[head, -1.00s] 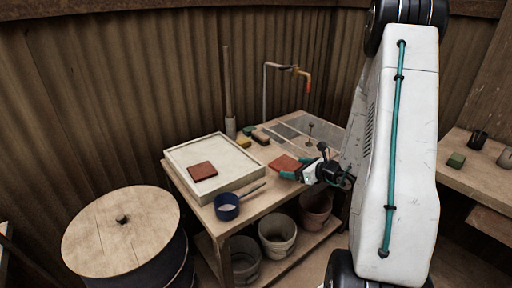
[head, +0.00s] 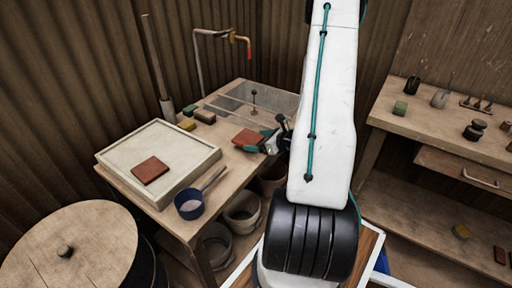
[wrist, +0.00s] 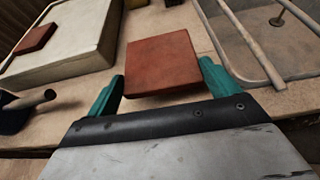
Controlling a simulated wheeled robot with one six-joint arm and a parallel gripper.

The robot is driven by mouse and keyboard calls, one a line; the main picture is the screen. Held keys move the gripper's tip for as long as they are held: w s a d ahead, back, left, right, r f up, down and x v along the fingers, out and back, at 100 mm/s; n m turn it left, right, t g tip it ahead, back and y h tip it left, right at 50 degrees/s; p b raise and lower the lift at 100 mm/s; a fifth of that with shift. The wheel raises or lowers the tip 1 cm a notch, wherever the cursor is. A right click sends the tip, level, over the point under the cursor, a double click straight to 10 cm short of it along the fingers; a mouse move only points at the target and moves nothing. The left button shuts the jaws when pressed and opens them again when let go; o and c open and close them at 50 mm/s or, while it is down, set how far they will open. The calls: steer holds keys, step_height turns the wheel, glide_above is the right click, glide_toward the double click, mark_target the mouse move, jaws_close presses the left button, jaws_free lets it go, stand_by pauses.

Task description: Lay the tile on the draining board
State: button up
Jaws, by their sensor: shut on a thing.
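A red-brown tile (head: 247,138) is between the teal fingertips of my gripper (head: 260,142), which is shut on its near edge. In the wrist view the tile (wrist: 162,62) lies about flat, with a finger at each side of my gripper (wrist: 162,76). I cannot tell whether it touches the table or hangs just above it. A cream, rimmed board (head: 126,152) stands to the left, with another red-brown tile (head: 150,169) on it. Which one is the draining board is not certain.
Small coloured blocks (head: 204,116) lie behind the tile. Buckets (head: 243,208) stand below the table. A drum (head: 65,250) is at front left, shelves (head: 450,130) at right.

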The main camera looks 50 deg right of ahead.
steer(key=shift+f, duration=1.85)
steer(key=shift+s+f, duration=0.1)
steer(key=shift+f, duration=0.05)
